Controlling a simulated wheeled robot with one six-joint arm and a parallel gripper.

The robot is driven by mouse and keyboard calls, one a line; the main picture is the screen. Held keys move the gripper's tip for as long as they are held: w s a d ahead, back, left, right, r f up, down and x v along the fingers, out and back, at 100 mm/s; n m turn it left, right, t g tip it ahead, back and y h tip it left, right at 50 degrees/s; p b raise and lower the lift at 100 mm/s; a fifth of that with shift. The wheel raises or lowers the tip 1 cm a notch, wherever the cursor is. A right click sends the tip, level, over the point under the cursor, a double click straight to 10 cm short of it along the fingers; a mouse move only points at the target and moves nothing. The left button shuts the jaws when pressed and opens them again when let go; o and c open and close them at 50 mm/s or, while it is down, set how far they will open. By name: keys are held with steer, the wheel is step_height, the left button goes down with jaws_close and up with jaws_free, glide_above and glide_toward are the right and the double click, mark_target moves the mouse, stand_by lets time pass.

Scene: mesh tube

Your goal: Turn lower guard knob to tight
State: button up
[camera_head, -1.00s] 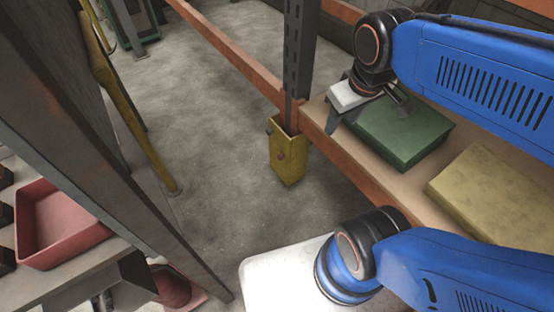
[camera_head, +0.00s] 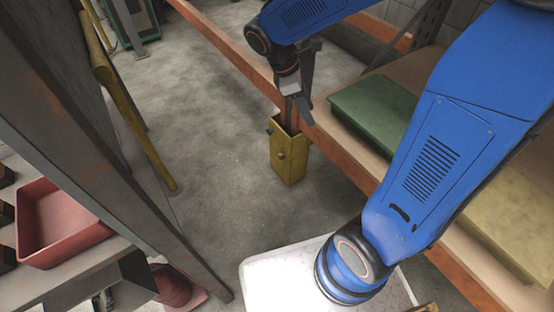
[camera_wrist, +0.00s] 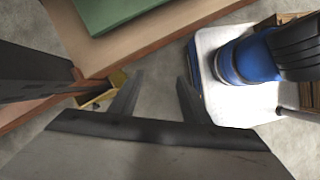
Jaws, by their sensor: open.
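The yellow guard (camera_head: 290,158) stands on the floor around the foot of the rack upright. A small reddish knob (camera_head: 280,155) shows on its front face, low down. A second, darker knob (camera_head: 268,131) sticks out at its upper left edge. My gripper (camera_head: 296,112) is above the guard's open top in the head view, in front of the upright, and holds nothing. In the wrist view my gripper (camera_wrist: 158,82) has its two fingers apart. Part of the yellow guard (camera_wrist: 98,97) shows there left of the fingers.
An orange rack beam (camera_head: 235,50) and the shelf with a green box (camera_head: 378,118) and a yellow box (camera_head: 490,215) lie right of the guard. A red tray (camera_head: 65,222) sits at left. The grey floor (camera_head: 215,120) left of the guard is clear.

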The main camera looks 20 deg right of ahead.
mark_target(279, 158)
steer(key=w+a+f+n+h, duration=0.4)
steer(key=w+a+f+n, duration=0.2)
steer(key=f+n, duration=0.3)
steer(key=w+a+f+n+h, duration=0.45)
steer(key=w+f+n, duration=0.2)
steer(key=f, duration=0.45)
steer(key=a+f+n+t+h, duration=0.2)
steer(key=a+f+n+t, duration=0.25)
steer(key=f+n, duration=0.55)
steer(key=a+f+n+t+h, duration=0.25)
steer(key=a+f+n, duration=0.3)
steer(key=f, duration=0.85)
steer(key=shift+y, duration=0.3)
steer(key=x, duration=1.7)
steer(key=shift+s+d, duration=0.15)
steer(key=shift+s, duration=0.1)
steer(key=c, duration=1)
